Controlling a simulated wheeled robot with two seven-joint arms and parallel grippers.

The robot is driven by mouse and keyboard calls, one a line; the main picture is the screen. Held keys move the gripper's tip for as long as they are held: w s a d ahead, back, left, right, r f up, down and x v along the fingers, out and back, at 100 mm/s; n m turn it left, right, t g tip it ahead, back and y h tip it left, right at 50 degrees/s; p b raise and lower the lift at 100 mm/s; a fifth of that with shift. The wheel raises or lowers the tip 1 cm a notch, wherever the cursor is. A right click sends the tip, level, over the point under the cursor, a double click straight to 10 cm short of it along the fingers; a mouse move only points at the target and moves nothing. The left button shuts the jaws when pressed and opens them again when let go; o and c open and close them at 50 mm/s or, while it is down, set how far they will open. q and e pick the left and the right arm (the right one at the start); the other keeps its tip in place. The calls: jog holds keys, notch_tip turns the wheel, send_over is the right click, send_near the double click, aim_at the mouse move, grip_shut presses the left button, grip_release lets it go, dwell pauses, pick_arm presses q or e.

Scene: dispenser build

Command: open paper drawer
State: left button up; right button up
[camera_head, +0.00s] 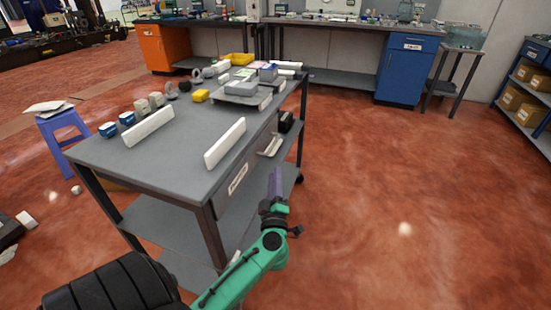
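A grey work table (178,160) stands left of centre. Under its top, on the side facing right, is a drawer front (225,192) with a white label (238,179), whose text is too small to read. The drawer front looks flush with the table side. My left gripper (275,184), with purple fingers on a green arm, points up just right of that side, apart from the drawer front as far as I can see. The two fingers overlap from this angle, so their gap is hidden. My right gripper is not in view.
A pale, handle-like piece (270,146) and a dark box (286,122) are at the table's far right side. The red floor to the right is clear.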

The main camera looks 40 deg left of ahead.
aim_at(275, 141)
pick_arm(q)
jog(key=x, duration=1.4)
jog(key=shift+w+a+r+b, duration=0.15)
jog(key=shift+r+b, duration=0.1)
jog(key=shift+b, duration=0.15)
grip_shut()
jog(key=shift+f, duration=0.1)
